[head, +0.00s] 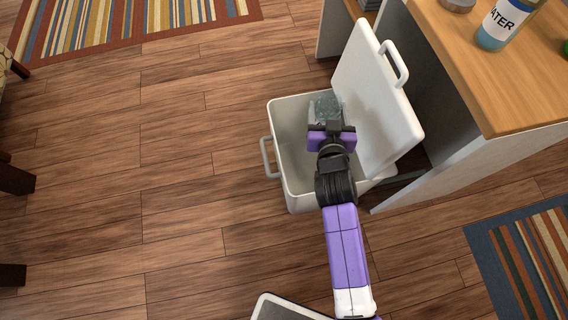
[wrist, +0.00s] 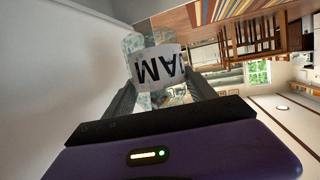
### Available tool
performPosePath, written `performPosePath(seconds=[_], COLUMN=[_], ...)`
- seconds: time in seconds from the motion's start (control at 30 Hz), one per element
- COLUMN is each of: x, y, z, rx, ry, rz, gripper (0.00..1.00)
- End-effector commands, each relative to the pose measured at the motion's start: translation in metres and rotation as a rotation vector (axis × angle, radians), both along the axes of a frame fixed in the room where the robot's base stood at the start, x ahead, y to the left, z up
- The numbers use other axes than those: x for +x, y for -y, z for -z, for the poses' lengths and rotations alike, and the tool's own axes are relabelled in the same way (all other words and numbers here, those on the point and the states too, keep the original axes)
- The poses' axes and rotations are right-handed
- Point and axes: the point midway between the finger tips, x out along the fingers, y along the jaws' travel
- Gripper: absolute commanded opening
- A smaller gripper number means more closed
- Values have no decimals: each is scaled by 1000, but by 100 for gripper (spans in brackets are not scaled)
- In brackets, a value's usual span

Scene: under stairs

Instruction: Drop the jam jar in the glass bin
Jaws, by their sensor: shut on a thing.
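The jam jar (head: 326,103) is clear glass, and in the wrist view its white label (wrist: 157,68) with dark letters shows between my fingers. My gripper (head: 328,118) is shut on the jar. In the head view the gripper and jar are over the opening of a white bin (head: 290,187), near its back wall. I cannot tell how far below the rim the jar is. The bin's lid (head: 375,95) stands open, leaning to the right. No label on the bin shows, and my arm hides part of its inside.
A wooden-topped counter (head: 500,85) stands to the right of the bin and carries a water bottle (head: 503,22) and a grey round item (head: 457,4). Striped rugs lie at upper left (head: 130,22) and lower right (head: 530,262). The wooden floor (head: 150,190) left of the bin is clear.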

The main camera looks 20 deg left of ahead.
Motion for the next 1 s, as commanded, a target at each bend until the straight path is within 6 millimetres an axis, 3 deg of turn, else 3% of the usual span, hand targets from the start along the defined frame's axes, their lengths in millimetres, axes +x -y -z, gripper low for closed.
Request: performPosePath(seconds=[0.4, 0.8, 0.83, 0.93, 1.0], x=[0, 0, 0, 0, 0], y=[0, 0, 0, 0, 0], z=[48, 53, 53, 53, 53], rx=[-2, 0, 0, 0, 0], ry=[1, 1, 1, 1, 1], rz=[-1, 0, 0, 0, 0], gripper=[8, 8, 68, 88, 90])
